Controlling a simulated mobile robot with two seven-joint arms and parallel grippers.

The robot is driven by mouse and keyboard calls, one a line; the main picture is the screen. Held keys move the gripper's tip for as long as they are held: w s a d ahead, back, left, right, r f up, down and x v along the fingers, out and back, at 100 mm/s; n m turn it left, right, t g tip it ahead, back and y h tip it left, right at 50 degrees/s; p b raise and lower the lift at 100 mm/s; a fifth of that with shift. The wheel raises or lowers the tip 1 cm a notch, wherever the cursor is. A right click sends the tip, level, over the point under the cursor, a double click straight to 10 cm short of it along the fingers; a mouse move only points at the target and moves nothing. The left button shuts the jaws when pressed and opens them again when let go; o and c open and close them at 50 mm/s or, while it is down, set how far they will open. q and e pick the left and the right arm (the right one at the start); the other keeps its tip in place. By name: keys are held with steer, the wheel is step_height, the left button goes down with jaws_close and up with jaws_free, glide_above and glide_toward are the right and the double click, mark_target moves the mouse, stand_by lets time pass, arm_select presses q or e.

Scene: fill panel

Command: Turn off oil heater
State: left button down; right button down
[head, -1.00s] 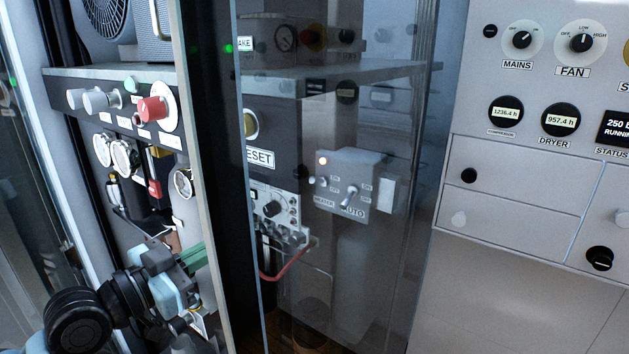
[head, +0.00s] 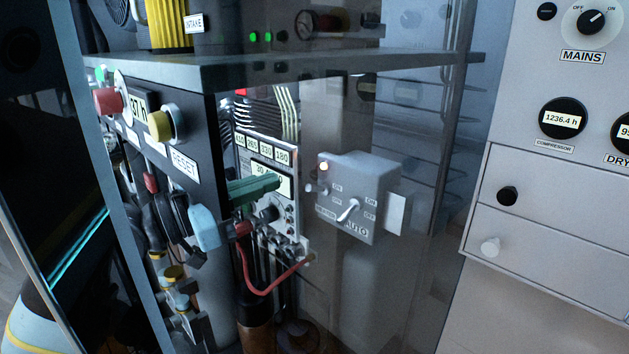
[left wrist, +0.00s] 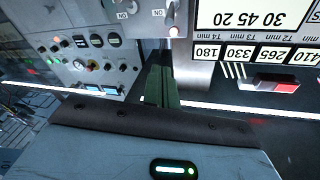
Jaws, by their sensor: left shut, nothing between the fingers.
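A grey switch box (head: 365,185) stands inside the cabinet in the head view. A small lamp (head: 323,167) glows on its upper left. Below the lamp is a small toggle (head: 318,189) near a label that seems to read HEATER. A larger toggle (head: 348,211) sits to its right, above the word AUTO. My left gripper (head: 276,184) is shut and empty, its green fingers pointing right, left of the box and apart from it in the picture. In the left wrist view, the fingers (left wrist: 160,78) point toward the upside-down box with its two toggles (left wrist: 172,22).
A controller with a small display (head: 270,182) stands behind the fingers. A red cable (head: 268,292) loops below them. A dark panel with a yellow RESET button (head: 166,122) is at left. A shelf (head: 300,68) spans above. The MAINS panel (head: 560,190) is at right.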

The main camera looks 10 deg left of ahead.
steer(key=shift+s+a, duration=0.15)
